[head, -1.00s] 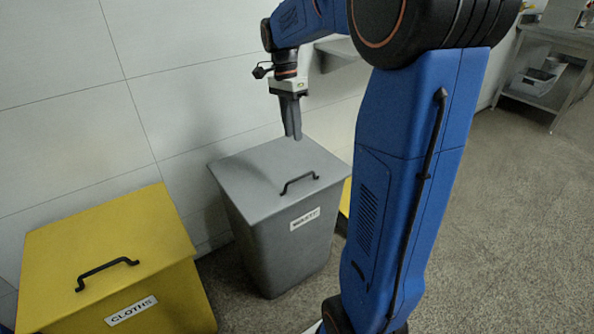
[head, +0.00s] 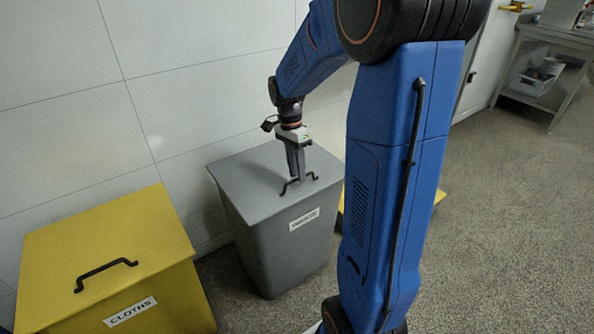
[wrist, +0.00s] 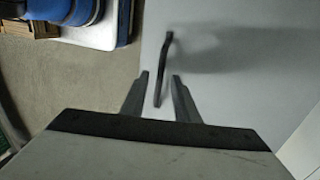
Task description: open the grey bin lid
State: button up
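The grey bin (head: 279,241) stands against the wall with its flat grey lid (head: 240,172) shut. A black bar handle (head: 286,188) is fixed near the lid's front edge. My gripper (head: 298,180) points down just above or at the handle and hides part of it in the head view. In the wrist view, the handle (wrist: 164,68) runs up between the two fingers of my gripper (wrist: 160,78). The fingers are apart, with a gap on each side of the handle. I cannot tell how far the fingertips reach down past it.
A yellow bin (head: 110,250) with a black handle stands to the left of the grey bin. Another yellow thing (head: 439,198) is partly hidden behind my arm. The tiled wall (head: 60,110) is close behind. Open floor (head: 510,240) lies to the right, with a metal table (head: 545,100) far off.

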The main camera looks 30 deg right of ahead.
jog(key=shift+c, duration=0.3)
grip_shut()
jog(key=shift+r, duration=0.1)
